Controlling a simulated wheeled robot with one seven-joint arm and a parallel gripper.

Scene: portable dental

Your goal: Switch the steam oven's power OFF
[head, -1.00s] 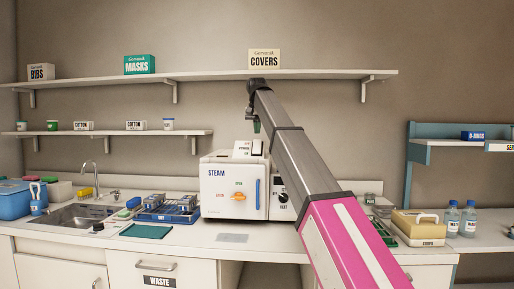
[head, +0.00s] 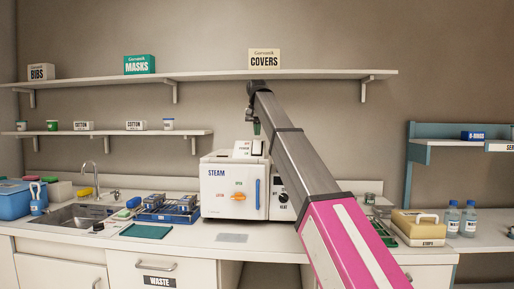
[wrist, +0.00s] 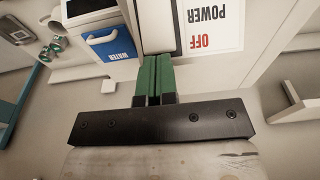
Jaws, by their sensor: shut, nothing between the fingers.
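The white steam oven (head: 215,205) stands on the counter in the middle of the head view, with STEAM lettering, an orange front knob (head: 238,197) and a blue handle (head: 257,191). A POWER label (head: 243,149) stands at its top. My gripper (head: 256,128) hangs above the oven, in front of the wall. In the wrist view, the green fingers of my gripper (wrist: 153,60) are together and empty. Their tips are close to a pale part with a dark edge (wrist: 157,25), beside the POWER/OFF sign (wrist: 212,25). I cannot tell whether they touch it. The switch position is not clear.
The HEAT unit (head: 281,200) stands right of the oven, partly behind my arm. A blue tray (head: 168,213) is at left. The upper shelf (head: 210,77) runs across the wall behind.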

